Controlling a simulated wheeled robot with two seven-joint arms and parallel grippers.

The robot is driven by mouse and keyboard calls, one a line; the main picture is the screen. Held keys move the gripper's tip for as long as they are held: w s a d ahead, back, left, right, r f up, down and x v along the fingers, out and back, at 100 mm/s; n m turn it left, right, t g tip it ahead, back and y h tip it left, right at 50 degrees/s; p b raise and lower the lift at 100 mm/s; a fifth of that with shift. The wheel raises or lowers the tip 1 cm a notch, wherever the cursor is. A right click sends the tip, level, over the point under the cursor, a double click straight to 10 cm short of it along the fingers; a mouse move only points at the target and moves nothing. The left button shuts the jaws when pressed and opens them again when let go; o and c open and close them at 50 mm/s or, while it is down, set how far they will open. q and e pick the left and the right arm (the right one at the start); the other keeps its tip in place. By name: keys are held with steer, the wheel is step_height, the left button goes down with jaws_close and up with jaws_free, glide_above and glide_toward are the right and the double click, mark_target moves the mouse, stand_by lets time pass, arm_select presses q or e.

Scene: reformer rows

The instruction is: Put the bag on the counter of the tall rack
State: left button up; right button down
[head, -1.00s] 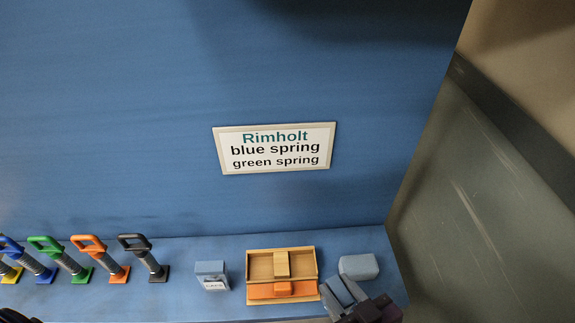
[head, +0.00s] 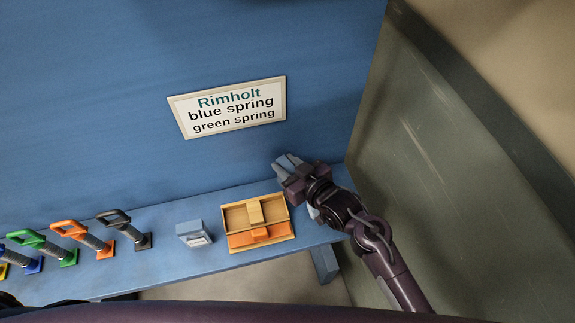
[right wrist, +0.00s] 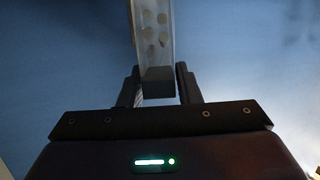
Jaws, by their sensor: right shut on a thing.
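My right gripper (head: 293,172) is shut on a grey-blue thing (head: 283,162), which I cannot clearly identify as the bag. It is held near the right end of the blue counter (head: 165,262), in front of the blue back panel. In the right wrist view the held thing (right wrist: 151,35) is a narrow, upright grey shape with round spots, between the two fingers. The gripper hides much of it in the head view. My left gripper is not clearly in view.
A wooden tray (head: 234,216) with orange parts and a small blue-grey box (head: 194,233) stand on the counter. Several coloured springs with handles stand at left. A sign reading Rimholt (head: 228,106) is on the back panel. A grey-green panel (head: 430,180) borders the right side.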

steer(key=shift+f, duration=0.75)
steer(key=shift+f, duration=0.2)
steer(key=c, duration=1.1)
jaws_free()
steer(key=shift+o, duration=0.2)
